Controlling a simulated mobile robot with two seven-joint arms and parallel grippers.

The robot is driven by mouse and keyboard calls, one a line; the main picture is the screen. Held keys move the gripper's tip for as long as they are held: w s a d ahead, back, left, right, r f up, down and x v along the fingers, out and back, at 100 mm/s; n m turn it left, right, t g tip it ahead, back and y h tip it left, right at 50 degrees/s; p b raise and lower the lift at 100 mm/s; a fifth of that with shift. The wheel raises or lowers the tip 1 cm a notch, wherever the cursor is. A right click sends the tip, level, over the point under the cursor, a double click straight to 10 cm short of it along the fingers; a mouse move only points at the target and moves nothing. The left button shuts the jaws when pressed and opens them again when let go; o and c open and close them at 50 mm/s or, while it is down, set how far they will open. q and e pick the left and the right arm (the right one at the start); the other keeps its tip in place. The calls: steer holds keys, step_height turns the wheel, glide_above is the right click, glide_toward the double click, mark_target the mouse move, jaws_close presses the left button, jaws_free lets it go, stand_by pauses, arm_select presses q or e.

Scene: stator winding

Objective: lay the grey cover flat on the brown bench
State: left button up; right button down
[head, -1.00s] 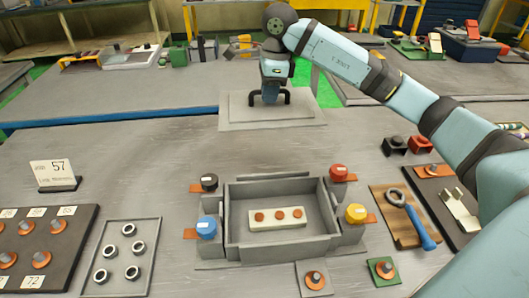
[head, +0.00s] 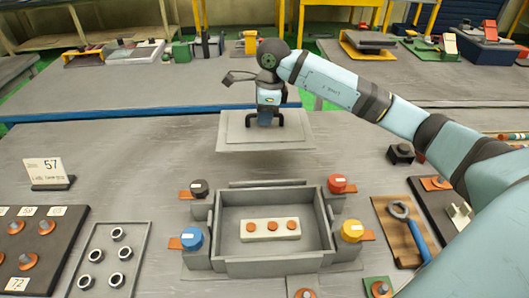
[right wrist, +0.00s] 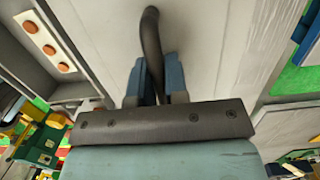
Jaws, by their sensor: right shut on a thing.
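The grey cover (head: 228,136) is a flat, two-step plate with a dark handle on top. It hangs roughly level over the far edge of the grey table, beyond the open box. My right gripper (head: 265,117) is shut on its handle. In the right wrist view the gripper (right wrist: 156,80) has its blue fingers on either side of the dark handle (right wrist: 151,35), with the pale cover (right wrist: 220,50) behind. My left gripper is not in view.
The open grey box (head: 228,205) holds a pale block with orange discs (head: 270,229). Coloured knobs flank it. A number card (head: 45,171) stands left, a nut tray (head: 108,265) front left, a wrench (head: 408,225) right. A blue-edged bench (head: 130,85) lies beyond a gap.

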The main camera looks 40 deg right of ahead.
step_height(320, 180, down, 13)
steer(key=shift+r, duration=0.1)
stand_by(0.4)
steer(key=c, duration=1.6)
jaws_free()
steer(key=shift+f, duration=0.2)
steer(key=o, duration=0.5)
steer(key=r, duration=0.8)
steer(key=d+r, duration=0.1)
steer(key=r, duration=0.3)
steer(key=shift+s+d+r, duration=0.1)
steer(key=shift+s+r, duration=0.1)
steer(key=shift+s, duration=0.2)
